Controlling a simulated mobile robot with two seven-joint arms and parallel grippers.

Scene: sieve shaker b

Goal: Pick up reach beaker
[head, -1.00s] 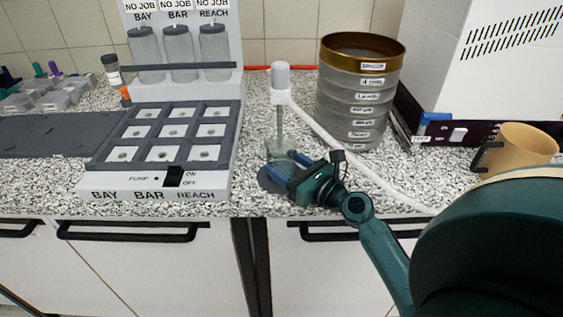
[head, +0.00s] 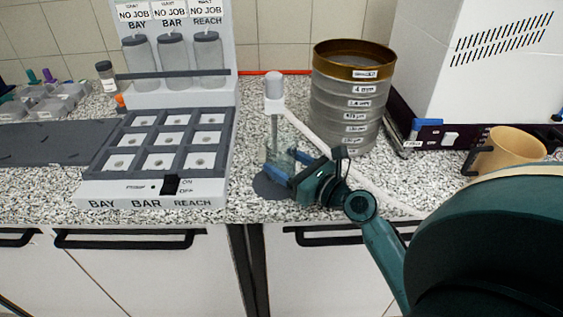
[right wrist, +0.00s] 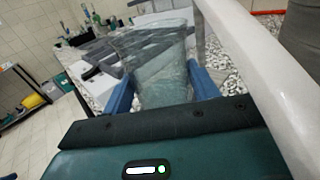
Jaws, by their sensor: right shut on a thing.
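A clear glass beaker (head: 282,156) is between the blue fingers of my right gripper (head: 287,165), which is shut on it. It stands roughly upright over a dark grey round disc (head: 268,188) near the counter's front edge, below a white-topped stand. In the right wrist view the see-through beaker (right wrist: 160,62) fills the space between the two blue fingers (right wrist: 162,90). I cannot clearly tell the gap between its base and the disc. No label shows on it. My left gripper is not in view.
The white stand (head: 274,88) with a grey rod and a pale hose is close behind the beaker. A sieve stack (head: 350,100) stands behind right, a tan mug (head: 513,150) far right. A tray station (head: 150,188) labelled BAY, BAR, REACH is on the left.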

